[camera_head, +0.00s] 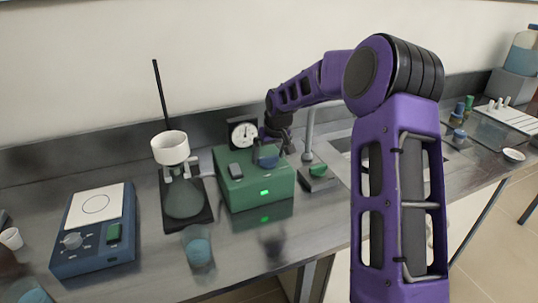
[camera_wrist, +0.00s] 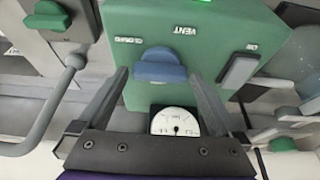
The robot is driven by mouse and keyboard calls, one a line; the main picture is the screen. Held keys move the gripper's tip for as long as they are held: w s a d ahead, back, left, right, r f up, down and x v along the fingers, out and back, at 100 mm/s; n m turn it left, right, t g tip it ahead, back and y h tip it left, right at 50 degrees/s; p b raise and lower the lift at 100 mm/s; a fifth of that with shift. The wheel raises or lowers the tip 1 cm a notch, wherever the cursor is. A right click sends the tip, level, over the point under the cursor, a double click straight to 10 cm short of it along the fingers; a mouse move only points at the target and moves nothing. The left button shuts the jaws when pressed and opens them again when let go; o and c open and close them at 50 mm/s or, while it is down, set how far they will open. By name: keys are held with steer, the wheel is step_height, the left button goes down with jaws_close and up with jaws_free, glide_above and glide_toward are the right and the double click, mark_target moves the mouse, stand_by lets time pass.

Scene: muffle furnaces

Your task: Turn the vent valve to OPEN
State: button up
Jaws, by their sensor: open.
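The green box (camera_head: 230,192) stands on the bench, and its top face fills much of the wrist view (camera_wrist: 215,75). The blue vent valve knob (camera_wrist: 160,66) sits on that top, near the words VENT and CLOSED, which appear upside down. Its bar lies crosswise in the wrist view. An OPEN mark is not visible. The knob also shows in the head view (camera_head: 266,158), just below my gripper (camera_head: 279,140). In the wrist view my gripper (camera_wrist: 160,76) is open, with one finger on each side of the knob. I cannot tell whether they touch it.
A grey switch (camera_wrist: 239,70) is on the same box, right of my fingers in the wrist view. A round dial gauge (camera_head: 243,133) stands behind the box. A tap (camera_head: 309,130) rises right of it. A flask with a white funnel (camera_head: 170,148) stands left.

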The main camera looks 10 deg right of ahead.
steer(key=c, duration=1.1)
steer(key=shift+c, duration=0.2)
steer(key=shift+f+b, duration=0.1)
steer(key=shift+b, duration=0.2)
steer(key=m+b, duration=0.1)
steer(key=m+h+b, duration=0.1)
steer(key=m+b, duration=0.1)
steer(key=shift+a+f+m+h, duration=0.1)
steer(key=shift+a+m+h, duration=0.2)
steer(key=shift+m, duration=0.1)
steer(key=m, duration=0.2)
steer(key=m+h+b, duration=0.1)
steer(key=m, duration=0.1)
steer(key=shift+w+r+m+g+h, duration=0.1)
steer(key=shift+r+m+g+h, duration=0.1)
steer(key=shift+m+g+h, duration=0.1)
steer(key=m+g+h+p, duration=0.1)
steer(key=m, duration=0.3)
steer(key=shift+r+m, duration=0.1)
steer(key=shift+m, duration=0.2)
steer(key=shift+w+a+m+g+h+p, duration=0.1)
steer(key=shift+m+g+h+p, duration=0.15)
steer(key=shift+m+g+p, duration=0.75)
steer(key=shift+w+m+g+h+p, duration=0.1)
steer(key=shift+m+h+p, duration=0.3)
steer(key=shift+m, duration=1.1)
